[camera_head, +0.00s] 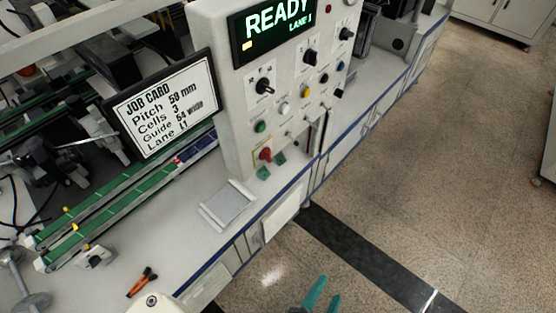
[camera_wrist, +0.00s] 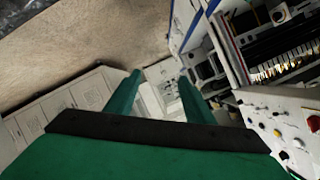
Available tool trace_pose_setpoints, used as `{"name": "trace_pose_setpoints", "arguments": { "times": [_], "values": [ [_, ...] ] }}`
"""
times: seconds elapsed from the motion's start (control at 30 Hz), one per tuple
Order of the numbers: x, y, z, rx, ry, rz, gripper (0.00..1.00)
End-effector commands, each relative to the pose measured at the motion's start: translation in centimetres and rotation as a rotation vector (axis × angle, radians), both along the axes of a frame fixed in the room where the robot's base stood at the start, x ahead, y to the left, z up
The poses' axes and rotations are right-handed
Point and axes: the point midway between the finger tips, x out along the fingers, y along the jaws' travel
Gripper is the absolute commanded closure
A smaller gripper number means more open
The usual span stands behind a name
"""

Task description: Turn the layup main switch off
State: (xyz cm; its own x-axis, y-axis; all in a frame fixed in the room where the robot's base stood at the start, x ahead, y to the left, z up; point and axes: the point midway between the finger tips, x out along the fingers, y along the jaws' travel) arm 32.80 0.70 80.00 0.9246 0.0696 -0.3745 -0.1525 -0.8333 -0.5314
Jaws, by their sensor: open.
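A light grey control panel (camera_head: 232,110) stands on the bench, its display reading READY, LANE 1. Low on it is a red knob (camera_head: 265,154) on a yellow backing, which looks like the main switch; its exact position is too small to read. Part of a panel with small coloured knobs (camera_wrist: 283,133) shows at the lower right of the wrist view. My gripper (camera_head: 322,292) is at the bottom edge of the head view, over the floor, below and right of the panel and well apart from it. In the wrist view its green fingers (camera_wrist: 159,77) are spread and empty.
A job card sign (camera_head: 163,103) stands left of the panel, above green conveyor lanes (camera_head: 130,195). A grey tray-like piece (camera_head: 228,204) lies before the panel. Orange-handled pliers (camera_head: 142,282) lie at the bench's front left. The floor (camera_head: 400,180) to the right is clear.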

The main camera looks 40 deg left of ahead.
Motion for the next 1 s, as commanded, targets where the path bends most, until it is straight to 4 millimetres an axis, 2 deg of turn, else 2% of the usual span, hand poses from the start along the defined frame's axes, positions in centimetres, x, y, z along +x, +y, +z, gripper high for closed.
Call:
{"name": "trace_pose_setpoints", "arguments": {
  "times": [0.03,0.13,0.27,0.37,0.5,0.6,0.73,0.9,1.0],
  "values": [
    [1.9,0.7,-0.1,0.08,0.007,0.006,0.52],
    [4.9,2.4,-0.3,0.245,0.042,0.033,0.52],
    [8.5,5.0,0.6,0.447,0.085,0.098,0.52],
    [11.0,7.2,2.3,0.593,0.117,0.171,0.52],
    [13.7,10.2,5.8,0.766,0.168,0.309,0.52],
    [14.9,12.2,9.0,0.867,0.209,0.429,0.52],
    [15.4,14.2,13.6,0.96,0.266,0.608,0.52],
    [14.5,15.5,19.4,1.008,0.346,0.846,0.52],
    [13.5,15.7,21.9,1.003,0.385,0.961,0.52]
  ]
}}
